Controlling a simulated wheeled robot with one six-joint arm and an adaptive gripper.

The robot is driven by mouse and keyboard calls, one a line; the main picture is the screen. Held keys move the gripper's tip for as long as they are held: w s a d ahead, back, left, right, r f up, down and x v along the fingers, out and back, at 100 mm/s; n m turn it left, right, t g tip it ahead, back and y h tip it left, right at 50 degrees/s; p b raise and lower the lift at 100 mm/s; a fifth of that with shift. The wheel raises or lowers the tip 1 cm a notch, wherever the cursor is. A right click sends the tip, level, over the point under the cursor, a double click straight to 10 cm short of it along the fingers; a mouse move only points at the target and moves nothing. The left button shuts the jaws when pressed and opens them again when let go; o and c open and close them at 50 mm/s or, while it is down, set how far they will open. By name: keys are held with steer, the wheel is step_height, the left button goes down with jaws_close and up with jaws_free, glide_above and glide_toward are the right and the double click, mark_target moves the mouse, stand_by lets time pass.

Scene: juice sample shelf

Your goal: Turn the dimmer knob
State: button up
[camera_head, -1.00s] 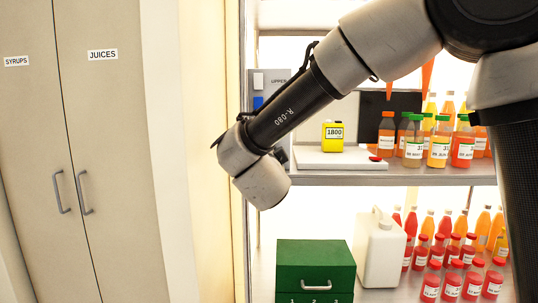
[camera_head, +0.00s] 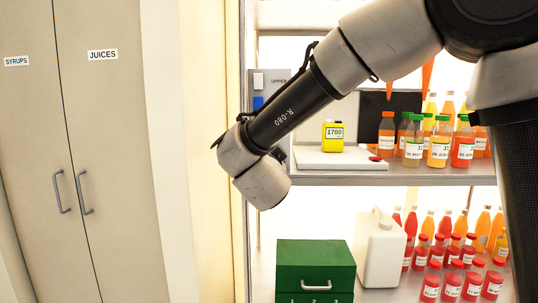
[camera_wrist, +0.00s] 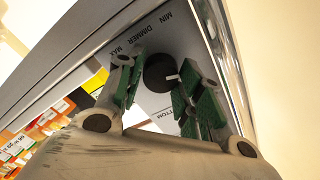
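The dimmer knob (camera_wrist: 157,72) is round and black with a white pointer mark. It sits on a grey panel (camera_wrist: 185,38) lettered MIN, DIMMER and MAX. My gripper (camera_wrist: 160,82) has its green-padded fingers on opposite sides of the knob, and the pads appear to press on it. The pointer mark faces the right finger. In the head view the fingers and knob are hidden behind my wrist. A yellow meter (camera_head: 333,145) on the upper shelf reads 1700.
Several juice bottles (camera_head: 438,146) stand right of the meter on the upper shelf (camera_head: 420,178). Below are a green drawer box (camera_head: 316,262), a white jug (camera_head: 382,252) and several red-capped bottles (camera_head: 432,286). A closed cabinet (camera_head: 100,130) stands left.

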steer(key=o, duration=0.3)
steer(key=s, duration=1.2)
steer(key=shift+a, duration=0.25)
